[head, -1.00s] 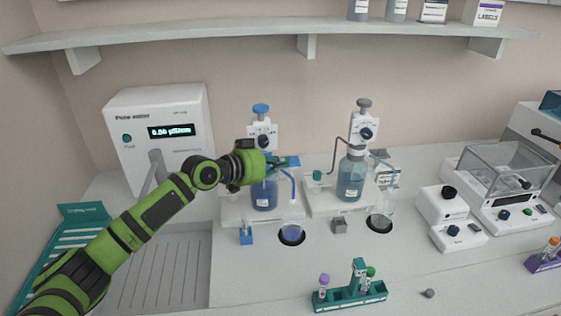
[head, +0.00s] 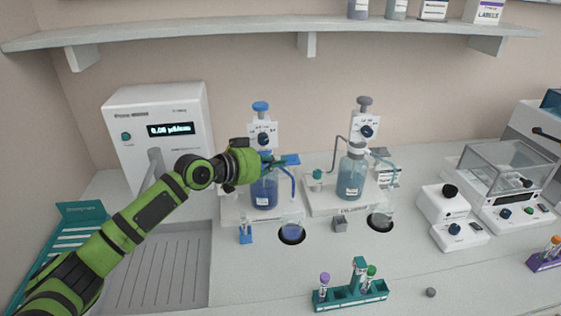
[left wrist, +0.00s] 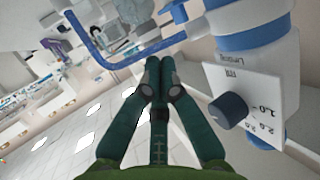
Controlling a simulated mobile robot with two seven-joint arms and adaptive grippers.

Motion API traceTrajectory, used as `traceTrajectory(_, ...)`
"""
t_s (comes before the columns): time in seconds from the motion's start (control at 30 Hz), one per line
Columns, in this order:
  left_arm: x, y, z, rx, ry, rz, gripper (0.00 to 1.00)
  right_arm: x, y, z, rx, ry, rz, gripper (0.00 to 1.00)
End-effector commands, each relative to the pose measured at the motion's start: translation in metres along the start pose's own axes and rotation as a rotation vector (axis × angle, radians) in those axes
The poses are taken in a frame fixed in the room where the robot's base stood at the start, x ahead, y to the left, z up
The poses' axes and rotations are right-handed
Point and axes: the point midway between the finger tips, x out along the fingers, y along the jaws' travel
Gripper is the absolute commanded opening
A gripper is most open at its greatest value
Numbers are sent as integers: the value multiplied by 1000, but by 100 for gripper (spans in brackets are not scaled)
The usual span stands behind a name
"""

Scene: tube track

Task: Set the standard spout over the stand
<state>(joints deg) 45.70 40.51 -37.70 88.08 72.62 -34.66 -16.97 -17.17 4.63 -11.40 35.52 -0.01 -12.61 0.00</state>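The blue-topped dispenser (head: 262,134) stands on a bottle of blue liquid (head: 264,193). Its blue spout (head: 291,182) bends down at the right, above a beaker (head: 291,230) set in a dark round recess. In the left wrist view the spout (left wrist: 130,60) runs from the dispenser head. A small blue stand (head: 246,237) is in front of the bottle, left of the beaker. My left gripper (head: 284,161) is at the dispenser's neck by the spout. Its teal fingertips (left wrist: 161,64) are together with nothing seen between them, close to the spout; contact is unclear. My right gripper is not in view.
A second, grey-topped dispenser (head: 364,132) with a grey block (head: 340,225) and beaker (head: 380,220) stands at the right. A teal tube rack (head: 350,294) is at the front. A water unit (head: 160,130) is at the left. A shelf (head: 250,38) runs above.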

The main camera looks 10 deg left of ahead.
Motion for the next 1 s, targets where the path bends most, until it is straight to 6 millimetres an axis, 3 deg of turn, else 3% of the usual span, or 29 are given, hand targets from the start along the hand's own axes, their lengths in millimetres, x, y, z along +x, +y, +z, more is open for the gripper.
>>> traceTrajectory(1.0,-35,-18,15,-1,-5,-2,0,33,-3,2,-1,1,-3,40)
